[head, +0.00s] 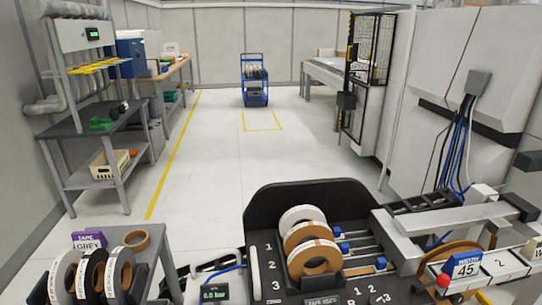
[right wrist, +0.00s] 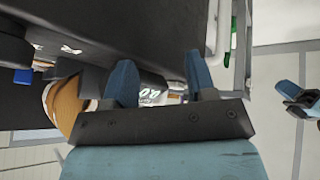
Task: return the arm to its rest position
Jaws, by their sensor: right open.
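My right gripper (right wrist: 162,80) shows in the right wrist view with its two blue fingers spread apart and nothing between them. A dark panel edge lies beyond the fingers, and a wood-coloured roll (right wrist: 62,105) shows left of them, partly hidden. A small blue and dark gripper-like part (right wrist: 301,102) at the right edge of that view looks like my left gripper; it is too small to tell its jaw state. Neither gripper shows in the head view.
A black machine holds white and brown tape rolls (head: 308,247) in numbered slots. More rolls (head: 90,275) stand on a grey table (head: 150,240) at the lower left. A shelf (head: 95,130) stands left. A blue cart (head: 254,80) stands far back; the floor between is clear.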

